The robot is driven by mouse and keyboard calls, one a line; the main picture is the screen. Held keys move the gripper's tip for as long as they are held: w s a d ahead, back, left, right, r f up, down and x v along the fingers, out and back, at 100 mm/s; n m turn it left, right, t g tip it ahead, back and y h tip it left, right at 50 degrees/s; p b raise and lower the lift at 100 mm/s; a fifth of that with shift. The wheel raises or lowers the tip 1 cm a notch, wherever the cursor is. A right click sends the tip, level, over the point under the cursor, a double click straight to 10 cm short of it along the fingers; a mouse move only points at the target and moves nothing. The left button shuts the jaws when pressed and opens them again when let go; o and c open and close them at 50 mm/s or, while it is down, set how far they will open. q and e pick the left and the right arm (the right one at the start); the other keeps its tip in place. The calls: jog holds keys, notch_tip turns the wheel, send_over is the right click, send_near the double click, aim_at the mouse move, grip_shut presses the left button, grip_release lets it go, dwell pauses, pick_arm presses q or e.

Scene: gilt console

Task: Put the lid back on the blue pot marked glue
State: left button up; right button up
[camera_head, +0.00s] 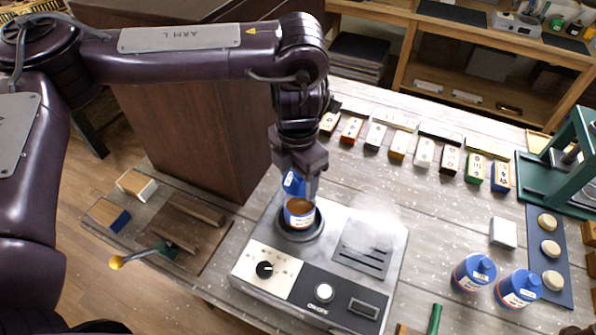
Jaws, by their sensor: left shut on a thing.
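A blue pot (299,221) with a pale label stands in the round well of the heater (262,255). Its top is open and shows brown content; its marking is too small to read. My left gripper (301,186) comes down from above, directly over the back of the pot. It is shut on a blue piece (292,184), which looks like the lid and appears tilted. The fingers partly hide it, and I cannot tell whether it touches the pot's rim. My right gripper is not in view.
White vapour rises over the slotted plate (362,257) right of the pot. Several labelled blocks (424,153) line the back. A tall brown cabinet (190,130) stands left. Grey tabletop is clear between heater and blocks.

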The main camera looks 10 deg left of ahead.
pick_arm(q)
notch_tip(320, 180, down, 4)
jog(key=b, duration=0.3)
jog(key=shift+w+r, duration=0.1)
jog(key=shift+f+b, duration=0.55)
jog(key=shift+f, duration=0.25)
jog(key=shift+p, duration=0.35)
dwell(0.4)
jog(key=shift+f, duration=0.15)
dwell(0.9)
dwell(0.4)
dwell(0.3)
jog(key=o, duration=1)
jog(key=shift+o, duration=0.4)
